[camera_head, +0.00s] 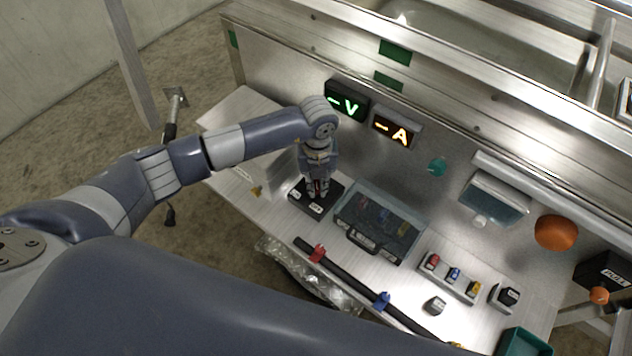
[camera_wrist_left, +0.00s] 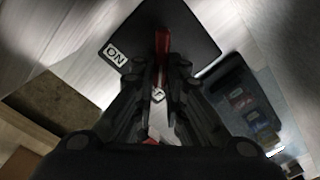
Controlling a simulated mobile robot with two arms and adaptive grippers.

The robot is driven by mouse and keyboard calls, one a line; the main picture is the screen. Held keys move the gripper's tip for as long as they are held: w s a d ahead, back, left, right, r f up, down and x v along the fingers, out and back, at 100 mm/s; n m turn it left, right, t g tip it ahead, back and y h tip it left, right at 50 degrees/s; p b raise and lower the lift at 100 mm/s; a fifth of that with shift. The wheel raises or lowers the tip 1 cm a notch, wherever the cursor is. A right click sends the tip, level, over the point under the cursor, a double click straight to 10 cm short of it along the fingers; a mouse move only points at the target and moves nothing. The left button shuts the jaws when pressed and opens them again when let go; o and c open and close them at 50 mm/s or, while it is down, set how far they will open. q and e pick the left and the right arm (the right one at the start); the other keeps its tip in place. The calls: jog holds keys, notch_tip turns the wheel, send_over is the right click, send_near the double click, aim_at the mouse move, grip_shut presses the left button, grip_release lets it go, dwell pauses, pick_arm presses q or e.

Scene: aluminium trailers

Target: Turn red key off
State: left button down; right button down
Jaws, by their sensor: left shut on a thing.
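The red key (camera_wrist_left: 162,42) stands on a black switch plate (camera_wrist_left: 200,35) in the left wrist view. A white ON label (camera_wrist_left: 115,54) is on the plate, left of the key. My left gripper (camera_wrist_left: 160,72) is shut on the red key from above. In the head view the left gripper (camera_head: 317,188) points down over the black switch plate (camera_head: 298,199), whose labels are too small to read. The key is mostly hidden there by the gripper. My right gripper is not in view.
A clear-lidded case (camera_head: 378,222) lies right of the switch plate. V (camera_head: 347,101) and A (camera_head: 393,131) displays are on the panel behind. A black bar with coloured clamps (camera_head: 345,272) lies in front. An orange knob (camera_head: 556,233) is at right.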

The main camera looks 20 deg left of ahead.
aim_at(317, 186)
pick_arm(q)
jog(key=shift+n, duration=0.3)
jog(key=c, duration=1.6)
grip_release()
jog(key=shift+c, duration=0.2)
notch_tip(317, 186, up, 12)
